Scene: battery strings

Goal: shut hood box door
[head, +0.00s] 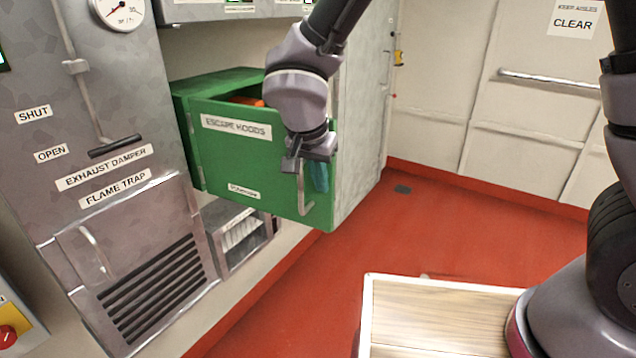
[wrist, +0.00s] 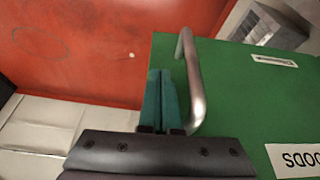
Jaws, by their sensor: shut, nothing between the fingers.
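The green hood box (head: 185,95) is on the wall, and its green door (head: 225,160) labelled "ESCAPE HOODS" stands open, swung out from the box. Something orange (head: 247,101) shows over the door's top edge. The metal bar handle (head: 303,195) is near the door's right edge; it also shows in the wrist view (wrist: 191,80). My gripper (head: 319,188) is at that edge, beside the handle. In the wrist view its teal fingers (wrist: 160,80) are together and empty, left of the handle and not around it. Whether they touch the door I cannot tell.
A grey exhaust damper panel (head: 110,180) with a lever stands to the left. A small grey open box (head: 238,235) is below the hood box. A pale wooden top (head: 440,315) is at the front. The red floor (head: 430,225) to the right is clear.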

